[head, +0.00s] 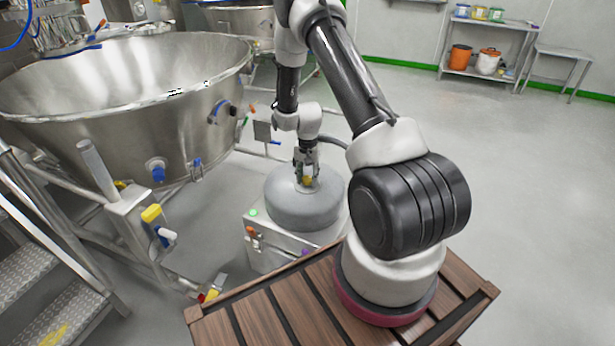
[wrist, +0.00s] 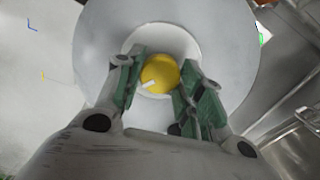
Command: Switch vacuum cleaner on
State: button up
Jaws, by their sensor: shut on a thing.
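The vacuum cleaner (head: 300,212) has a round grey top on a steel box-shaped body, left of my wooden-slatted base in the head view. Its round grey top (wrist: 225,45) fills the upper middle of the wrist view. A yellow knob (wrist: 160,73) with a short white mark sits in a pale ring at the centre of that top. My gripper (wrist: 160,68) reaches down over the top with its green-padded fingers on either side of the knob, shut on it. In the head view my gripper (head: 307,178) hides most of the knob.
A green light (head: 253,212) and an orange knob (head: 251,231) show on the steel body. A large steel bowl (head: 130,90) stands close on the left, with metal steps (head: 45,300) in front. Floor on the right is clear up to a shelf (head: 490,45) with buckets.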

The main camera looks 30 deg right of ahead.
aim_at(308, 178)
jog(key=shift+m, duration=1.1)
jog(key=o, duration=1)
notch_tip(308, 178, up, 12)
jog(key=shift+r, duration=0.1)
